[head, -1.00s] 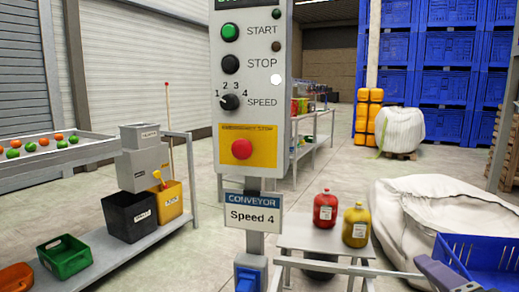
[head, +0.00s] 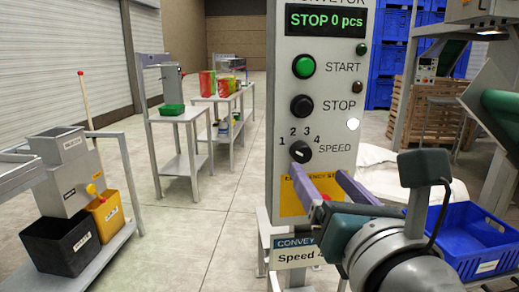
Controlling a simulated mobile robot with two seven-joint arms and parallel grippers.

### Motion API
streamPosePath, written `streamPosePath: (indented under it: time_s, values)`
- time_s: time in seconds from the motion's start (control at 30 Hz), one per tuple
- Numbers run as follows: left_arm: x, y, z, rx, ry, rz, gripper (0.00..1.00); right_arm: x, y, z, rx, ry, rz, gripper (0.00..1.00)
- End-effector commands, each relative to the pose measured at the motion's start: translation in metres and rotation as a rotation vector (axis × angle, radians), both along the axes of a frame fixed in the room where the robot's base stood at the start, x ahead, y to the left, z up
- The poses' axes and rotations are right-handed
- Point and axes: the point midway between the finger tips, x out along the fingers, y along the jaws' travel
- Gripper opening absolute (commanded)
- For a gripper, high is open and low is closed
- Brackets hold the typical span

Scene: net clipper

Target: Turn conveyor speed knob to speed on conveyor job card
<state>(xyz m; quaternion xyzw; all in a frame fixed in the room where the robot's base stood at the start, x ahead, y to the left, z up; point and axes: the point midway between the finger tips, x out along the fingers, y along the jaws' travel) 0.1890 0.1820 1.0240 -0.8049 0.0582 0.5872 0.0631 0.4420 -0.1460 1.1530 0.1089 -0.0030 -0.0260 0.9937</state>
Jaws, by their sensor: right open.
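The conveyor control panel (head: 287,90) stands upright in the middle of the head view; its display reads "STOP 0 pcs". The black speed knob (head: 300,152) sits low on it, with the numbers 1 to 4 around its left and top. I cannot tell for sure which number its light mark points to. The job card (head: 293,257) below reads "Speed 4", its right part hidden by my arm. My right gripper (head: 320,172) is open and empty, its purple fingers just below and right of the knob. I cannot tell whether they touch the panel. My left gripper is not in view.
A green start button (head: 304,67) and a black stop button (head: 302,106) sit above the knob. The yellow emergency stop plate (head: 290,198) is below, mostly covered by my fingers. A blue crate (head: 480,235) is at right. Open floor (head: 190,235) lies left of the panel.

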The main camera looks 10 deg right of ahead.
Motion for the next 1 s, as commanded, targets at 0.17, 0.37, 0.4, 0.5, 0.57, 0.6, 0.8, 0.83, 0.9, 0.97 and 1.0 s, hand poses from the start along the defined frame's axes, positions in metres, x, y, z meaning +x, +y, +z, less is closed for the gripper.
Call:
streamPosePath:
  time_s: [0.17,0.37,0.4,0.5,0.57,0.6,0.8,0.83,0.9,0.97,1.0]
  values:
    - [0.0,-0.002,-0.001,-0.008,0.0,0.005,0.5,0.037,-0.002,0.0,0.001,-0.003,-0.002,0.7]
    - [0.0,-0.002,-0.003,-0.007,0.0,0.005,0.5,0.064,-0.003,0.0,0.003,-0.001,0.0,0.7]
    - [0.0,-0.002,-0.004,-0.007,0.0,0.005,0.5,0.067,-0.003,-0.001,0.004,0.0,-0.001,0.7]
    - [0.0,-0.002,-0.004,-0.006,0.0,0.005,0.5,0.072,-0.004,0.0,0.006,0.001,-0.001,0.7]
    - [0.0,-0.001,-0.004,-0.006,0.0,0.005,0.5,0.073,-0.004,0.0,0.006,0.001,-0.001,0.7]
    - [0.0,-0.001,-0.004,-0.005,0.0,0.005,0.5,0.073,-0.004,0.0,0.006,0.001,-0.001,0.7]
    - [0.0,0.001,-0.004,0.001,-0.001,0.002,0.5,0.073,-0.004,0.0,0.006,0.001,-0.001,0.66]
    - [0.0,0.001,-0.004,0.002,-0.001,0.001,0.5,0.073,-0.004,0.0,0.005,0.001,-0.001,0.62]
    - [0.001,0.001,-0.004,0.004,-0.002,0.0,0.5,0.073,-0.004,0.0,0.005,0.001,-0.001,0.55]
    - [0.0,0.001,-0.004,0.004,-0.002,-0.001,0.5,0.073,-0.004,0.0,0.005,0.001,-0.001,0.48]
    - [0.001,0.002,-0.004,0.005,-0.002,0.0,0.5,0.073,-0.004,0.0,0.005,0.001,-0.001,0.43]
